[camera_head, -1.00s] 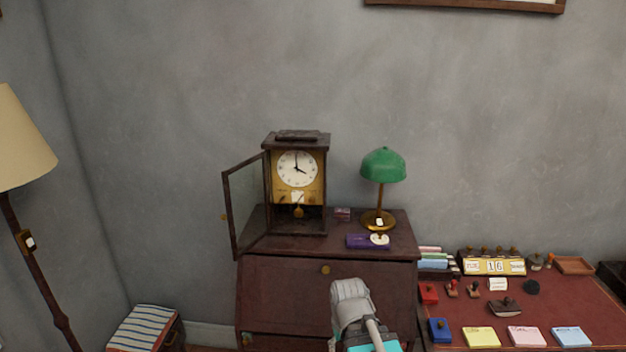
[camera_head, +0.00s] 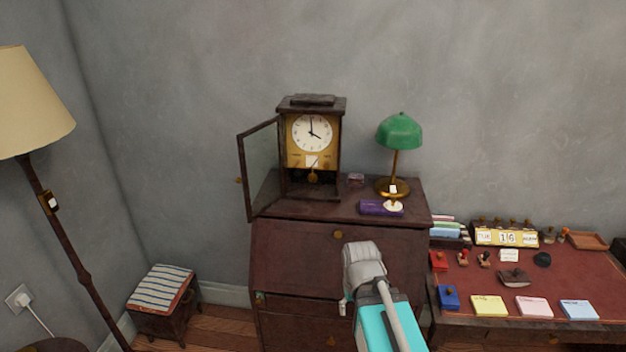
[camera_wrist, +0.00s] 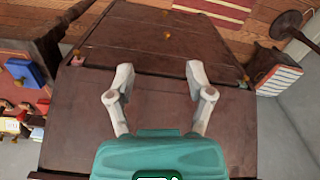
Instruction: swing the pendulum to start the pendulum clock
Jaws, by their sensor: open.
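The pendulum clock (camera_head: 330,162) stands on top of the dark wooden cabinet (camera_head: 300,250). Its glass door (camera_head: 262,166) is swung open to the left. The white dial reads about four o'clock. The small brass pendulum (camera_head: 313,178) hangs low inside the case, in front of the dark lower part. In the wrist view my gripper (camera_wrist: 159,82) is open and empty over the cabinet's dark wood. The clock is not in the wrist view.
A green lamp (camera_head: 400,132), a purple box (camera_head: 376,208) and a small box (camera_head: 356,180) stand right of the clock. A red-topped desk (camera_head: 560,285) with stamps and note pads is at the right. A striped stool (camera_head: 160,287) and floor lamp (camera_head: 35,110) are at the left.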

